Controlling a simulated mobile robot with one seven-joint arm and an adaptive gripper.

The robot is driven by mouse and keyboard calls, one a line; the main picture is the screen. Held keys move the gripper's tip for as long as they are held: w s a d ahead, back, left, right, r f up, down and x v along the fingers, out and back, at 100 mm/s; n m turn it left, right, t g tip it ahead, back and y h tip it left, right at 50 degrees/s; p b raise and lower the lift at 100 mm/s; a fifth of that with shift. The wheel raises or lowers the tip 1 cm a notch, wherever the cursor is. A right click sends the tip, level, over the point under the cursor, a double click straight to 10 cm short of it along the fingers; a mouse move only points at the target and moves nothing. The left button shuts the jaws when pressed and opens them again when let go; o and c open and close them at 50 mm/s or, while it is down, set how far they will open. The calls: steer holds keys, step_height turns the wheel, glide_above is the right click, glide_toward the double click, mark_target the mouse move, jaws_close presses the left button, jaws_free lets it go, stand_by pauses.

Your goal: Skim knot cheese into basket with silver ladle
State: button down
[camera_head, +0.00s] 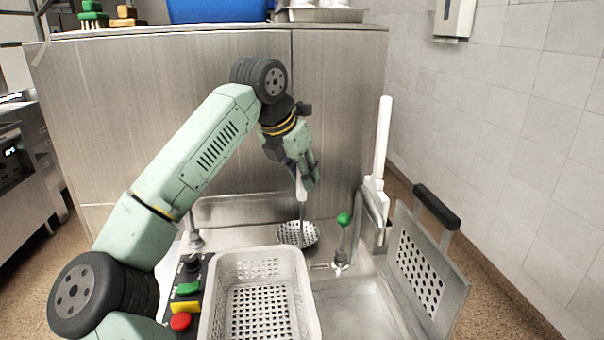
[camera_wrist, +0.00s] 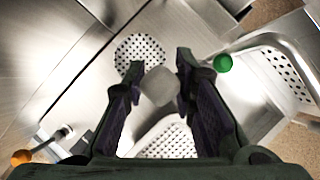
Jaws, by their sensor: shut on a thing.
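My gripper (camera_head: 303,172) is shut on the pale handle (camera_head: 301,191) of the silver ladle and holds it nearly upright. The ladle's perforated bowl (camera_head: 298,233) hangs behind the basket's far rim, apart from it. In the wrist view the handle's end (camera_wrist: 159,86) sits between my fingers (camera_wrist: 160,95), with the perforated bowl (camera_wrist: 138,52) beyond. The white perforated basket (camera_head: 213,300) stands at the front centre and looks empty in the part I see; it also shows partly in the wrist view (camera_wrist: 172,143). I see no knot cheese in either view.
A steel basin (camera_head: 365,305) lies right of the basket. A tap with a green knob (camera_head: 343,219), a white paddle-like tool (camera_head: 382,140) and a raised perforated plate (camera_head: 425,270) stand at the right. A control box with a red button (camera_head: 181,321) is left of the basket.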

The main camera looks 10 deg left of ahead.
steer(key=shift+r, duration=0.2)
steer(key=shift+r+p, duration=1)
steer(key=shift+r, duration=0.1)
stand_by(0.4)
